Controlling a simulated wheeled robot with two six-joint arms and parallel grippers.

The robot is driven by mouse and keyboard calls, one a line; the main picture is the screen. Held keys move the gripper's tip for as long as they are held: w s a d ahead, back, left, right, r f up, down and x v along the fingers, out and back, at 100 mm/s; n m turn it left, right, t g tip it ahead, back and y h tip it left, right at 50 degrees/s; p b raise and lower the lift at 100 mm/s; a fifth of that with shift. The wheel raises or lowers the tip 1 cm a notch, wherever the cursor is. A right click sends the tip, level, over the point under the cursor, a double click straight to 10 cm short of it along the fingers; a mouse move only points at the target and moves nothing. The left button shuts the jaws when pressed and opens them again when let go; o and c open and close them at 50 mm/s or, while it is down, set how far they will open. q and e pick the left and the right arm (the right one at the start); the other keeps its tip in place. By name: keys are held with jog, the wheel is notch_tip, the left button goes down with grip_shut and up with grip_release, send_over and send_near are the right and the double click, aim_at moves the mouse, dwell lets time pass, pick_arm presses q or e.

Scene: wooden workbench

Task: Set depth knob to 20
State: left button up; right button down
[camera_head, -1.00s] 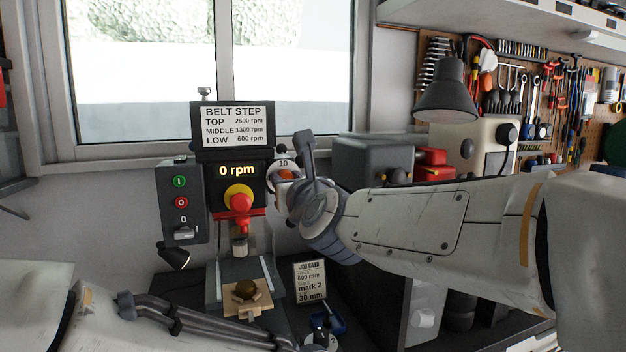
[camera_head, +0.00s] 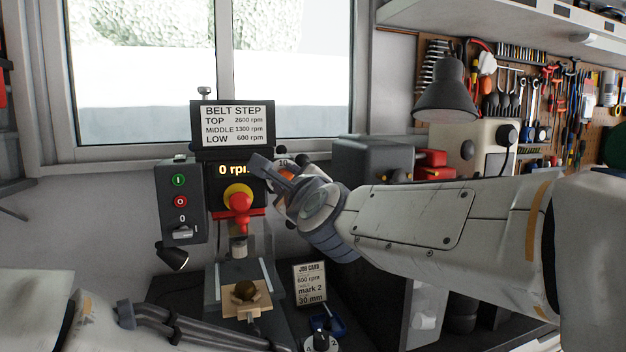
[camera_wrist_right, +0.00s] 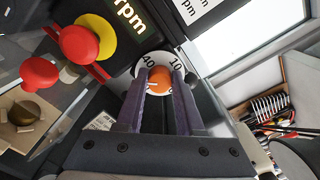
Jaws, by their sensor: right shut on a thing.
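The depth knob (camera_wrist_right: 161,81) is orange and sits in the middle of a white dial (camera_wrist_right: 152,61) on the side of the drill press head. My right gripper (camera_wrist_right: 163,88) is shut on the knob, one finger on each side. In the head view this gripper (camera_head: 274,180) tilts up to the left and covers most of the dial. My left gripper (camera_head: 215,328) is low in the head view, and its jaw opening cannot be made out.
The drill press display (camera_head: 233,170) is partly covered by my right gripper. A red and yellow stop button (camera_head: 239,201) is close beside it. A switch box (camera_head: 181,203) is at left. A job card (camera_head: 310,283) stands below, reading 600 rpm, mark 2, 30 mm.

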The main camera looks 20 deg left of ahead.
jog(key=n+p, duration=0.2)
jog(key=n, duration=0.6)
jog(key=n+p, duration=0.2)
jog(key=n, duration=0.7)
jog(key=n+p, duration=0.3)
jog(key=n, duration=0.6)
jog(key=shift+d+f, duration=0.1)
jog(key=shift+f, duration=0.25)
jog(key=c, duration=0.5)
grip_release()
jog(key=b+v, duration=0.2)
jog(key=v, duration=0.8)
jog(key=shift+s+d, duration=0.15)
jog(key=shift+d, duration=0.05)
